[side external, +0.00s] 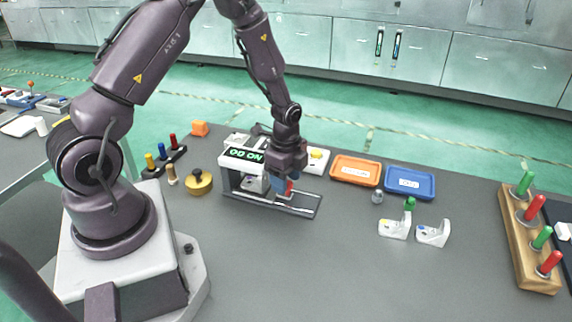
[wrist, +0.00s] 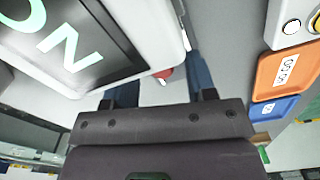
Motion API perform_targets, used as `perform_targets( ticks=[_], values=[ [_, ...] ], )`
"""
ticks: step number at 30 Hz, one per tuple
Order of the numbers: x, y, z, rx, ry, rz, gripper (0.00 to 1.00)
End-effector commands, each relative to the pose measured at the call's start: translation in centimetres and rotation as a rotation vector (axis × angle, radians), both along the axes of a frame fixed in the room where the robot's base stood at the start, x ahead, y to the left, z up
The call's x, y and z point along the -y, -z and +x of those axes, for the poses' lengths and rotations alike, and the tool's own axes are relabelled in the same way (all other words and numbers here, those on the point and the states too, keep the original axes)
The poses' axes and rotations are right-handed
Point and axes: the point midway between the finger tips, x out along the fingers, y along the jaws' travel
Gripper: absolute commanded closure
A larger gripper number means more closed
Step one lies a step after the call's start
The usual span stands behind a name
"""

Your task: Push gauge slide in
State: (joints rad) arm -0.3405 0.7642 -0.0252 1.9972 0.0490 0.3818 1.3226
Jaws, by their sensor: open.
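The gauge (side external: 244,156) is a white frame with a lit green display, standing at the middle of the bench in the side view. Its display (wrist: 72,45) fills the upper left of the wrist view. A grey slide rail (side external: 302,205) runs out of the frame to the right. My gripper (side external: 281,187) is low over this rail, just right of the frame, fingers pointing down. Its blue fingers are open. A red part of the slide (wrist: 166,73) shows between the fingers in the wrist view; whether they touch it I cannot tell. Part of the slide is hidden behind my gripper.
An orange tray (side external: 355,169) and a blue tray (side external: 410,182) lie behind, to the right. Two white castings (side external: 394,229) (side external: 433,234) stand right of the rail. A brass weight (side external: 200,183) is left of the gauge. A wooden peg rack (side external: 530,240) is far right. The front bench is clear.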

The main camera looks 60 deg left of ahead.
Motion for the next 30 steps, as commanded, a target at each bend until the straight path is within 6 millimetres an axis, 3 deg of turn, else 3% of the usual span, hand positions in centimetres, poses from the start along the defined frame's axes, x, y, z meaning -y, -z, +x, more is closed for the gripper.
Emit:
perform_targets(
  ticks=[5,12,18,30],
  values=[
    [-0.1,-2.8,0.1,0.007,-0.003,0.003,0.49],
    [-0.1,-8.2,0.0,0.005,-0.002,0.003,0.49],
    [-0.1,-11.4,0.0,0.003,-0.002,0.002,0.49],
    [-0.1,-12.6,0.0,-0.001,-0.001,0.001,0.49]
  ],
)
